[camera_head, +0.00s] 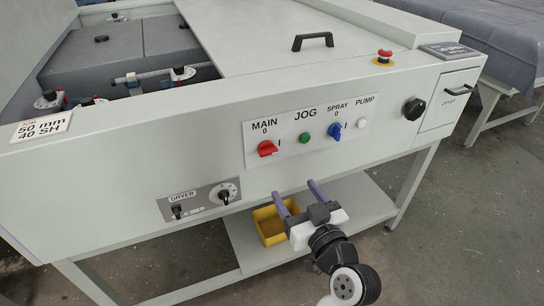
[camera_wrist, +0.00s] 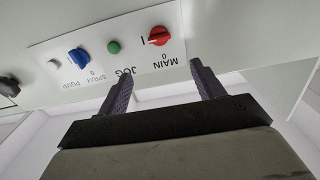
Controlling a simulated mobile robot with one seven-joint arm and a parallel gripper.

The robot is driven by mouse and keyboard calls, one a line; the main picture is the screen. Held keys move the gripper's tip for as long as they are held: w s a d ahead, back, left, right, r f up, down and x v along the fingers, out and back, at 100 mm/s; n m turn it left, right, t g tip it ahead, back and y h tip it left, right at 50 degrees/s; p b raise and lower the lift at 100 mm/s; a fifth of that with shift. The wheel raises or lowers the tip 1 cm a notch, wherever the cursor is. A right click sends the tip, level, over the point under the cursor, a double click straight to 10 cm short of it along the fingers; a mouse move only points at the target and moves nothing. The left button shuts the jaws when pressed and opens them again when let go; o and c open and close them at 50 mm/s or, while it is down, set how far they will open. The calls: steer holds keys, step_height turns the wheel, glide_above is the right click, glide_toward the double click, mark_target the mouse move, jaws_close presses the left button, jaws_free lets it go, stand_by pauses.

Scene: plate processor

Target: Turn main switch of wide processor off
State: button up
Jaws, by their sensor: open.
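The main switch (camera_head: 267,148) is a red knob at the left end of the white control panel (camera_head: 345,108), under the label MAIN and 0. Its handle lies roughly sideways, toward the I mark on its right. In the wrist view the panel appears upside down, and the red switch (camera_wrist: 159,36) has a white mark pointing at the I. My gripper (camera_head: 297,195) is open and empty, below the panel and apart from the switch. In the wrist view its fingers (camera_wrist: 160,73) stand on either side of the space below the switch.
On the same panel are a green jog button (camera_head: 304,138), a blue spray switch (camera_head: 335,131) and a pump light (camera_head: 363,122). A dryer panel (camera_head: 199,199) is at lower left, a black knob (camera_head: 414,109) at right. A yellow bin (camera_head: 268,228) stands on the lower shelf.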

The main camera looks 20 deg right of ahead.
mark_target(270, 153)
steer(key=w, duration=0.6)
steer(key=w+p, duration=0.1)
steer(key=w, duration=0.5)
steer(key=shift+w+a, duration=0.2)
steer(key=shift+w, duration=0.7)
steer(key=c, duration=1)
steer(key=shift+f, duration=0.1)
